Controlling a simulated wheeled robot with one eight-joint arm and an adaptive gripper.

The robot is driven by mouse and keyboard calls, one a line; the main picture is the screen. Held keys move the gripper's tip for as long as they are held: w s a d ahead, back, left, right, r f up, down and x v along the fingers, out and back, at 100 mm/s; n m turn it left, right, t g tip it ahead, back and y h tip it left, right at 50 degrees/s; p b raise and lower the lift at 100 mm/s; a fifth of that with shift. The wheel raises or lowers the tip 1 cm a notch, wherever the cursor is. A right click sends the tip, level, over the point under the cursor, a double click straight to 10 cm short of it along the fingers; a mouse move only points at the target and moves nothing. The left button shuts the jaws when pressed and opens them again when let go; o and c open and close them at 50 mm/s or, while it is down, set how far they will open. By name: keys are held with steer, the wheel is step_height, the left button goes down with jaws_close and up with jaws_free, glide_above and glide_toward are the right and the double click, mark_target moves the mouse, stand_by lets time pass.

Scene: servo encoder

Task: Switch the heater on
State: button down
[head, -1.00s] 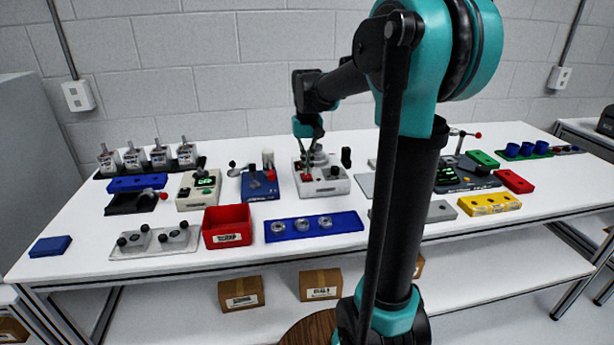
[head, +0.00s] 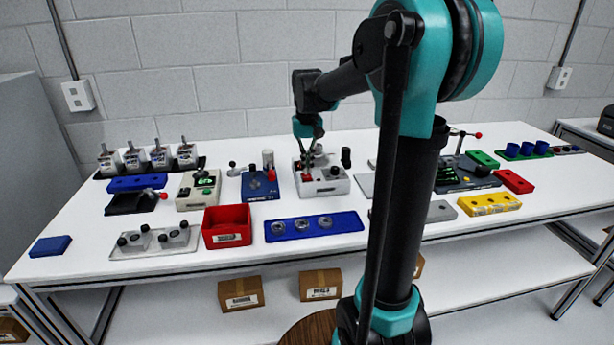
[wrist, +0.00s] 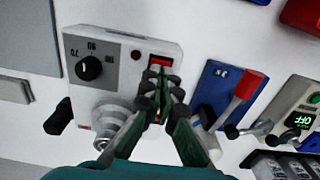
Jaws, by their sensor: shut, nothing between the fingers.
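A white box with a dial marked with numbers, likely the heater, stands at the back middle of the table (head: 335,188); it also shows in the wrist view (wrist: 110,38). Its black dial knob (wrist: 89,68) sits on a grey panel. A red rocker switch (wrist: 161,62) is beside a small round red lamp (wrist: 136,56), which looks dark. My gripper (head: 308,171) is shut and empty, pointing down at the switch. In the wrist view its fingertips (wrist: 158,78) overlap the switch's near edge; I cannot tell whether they touch it. The fingertips hide part of the switch.
A round metal piece (wrist: 113,112) stands close to my gripper. A blue box with a red-handled lever (head: 259,187) and a white box with a green display reading OFF (wrist: 305,123) are close by. A red bin (head: 227,239) and blue tray (head: 280,232) lie in front.

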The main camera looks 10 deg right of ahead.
mark_target(307, 177)
steer(key=shift+f, duration=1.05)
stand_by(0.5)
steer(key=shift+r, duration=3.55)
